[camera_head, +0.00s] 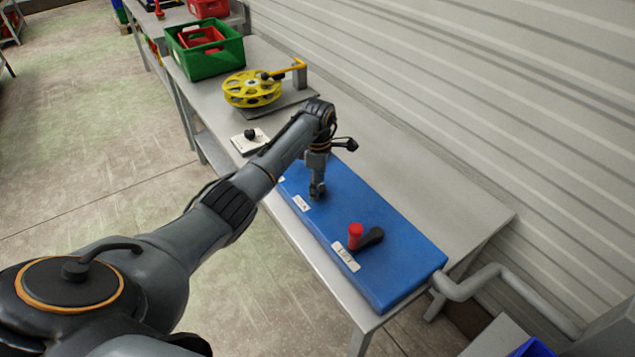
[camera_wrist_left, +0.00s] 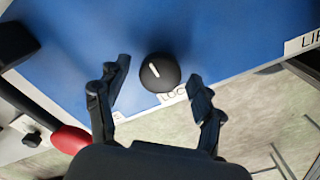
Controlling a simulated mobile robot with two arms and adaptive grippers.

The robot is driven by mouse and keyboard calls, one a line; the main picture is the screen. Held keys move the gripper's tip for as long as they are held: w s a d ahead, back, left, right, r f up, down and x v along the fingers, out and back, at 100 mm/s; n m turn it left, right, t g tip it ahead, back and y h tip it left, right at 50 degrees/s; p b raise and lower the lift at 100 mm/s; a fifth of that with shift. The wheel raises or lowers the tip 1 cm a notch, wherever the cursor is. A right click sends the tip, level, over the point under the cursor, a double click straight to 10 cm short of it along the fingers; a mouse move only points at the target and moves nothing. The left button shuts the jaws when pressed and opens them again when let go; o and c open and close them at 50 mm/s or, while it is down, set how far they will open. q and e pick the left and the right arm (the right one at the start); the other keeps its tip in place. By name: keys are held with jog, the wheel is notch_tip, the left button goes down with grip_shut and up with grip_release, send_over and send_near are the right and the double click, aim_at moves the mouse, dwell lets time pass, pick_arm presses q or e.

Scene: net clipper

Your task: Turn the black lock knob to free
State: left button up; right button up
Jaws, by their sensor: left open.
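The black lock knob (camera_wrist_left: 160,73) is round, with a short white mark on its face that slants to the upper left in the wrist view. It sits on the blue box (camera_head: 400,245), above a partly covered label starting "LOC" (camera_wrist_left: 173,97). My left gripper (camera_head: 317,194) points down over the box, its fingers apart on either side of the knob in the wrist view. I cannot tell whether they touch it. In the head view the gripper hides the knob. My right gripper is not in view.
A red-handled black lever (camera_head: 356,236) stands by a label on the box's near end. The wrist view shows another red handle (camera_wrist_left: 70,139) at left. A white block with a black knob (camera_head: 249,140), a yellow reel (camera_head: 251,88) and a green crate (camera_head: 207,58) lie farther along the table.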

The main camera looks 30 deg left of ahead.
pick_arm(q)
jog(key=c, duration=1.2)
jog(key=shift+o, duration=0.3)
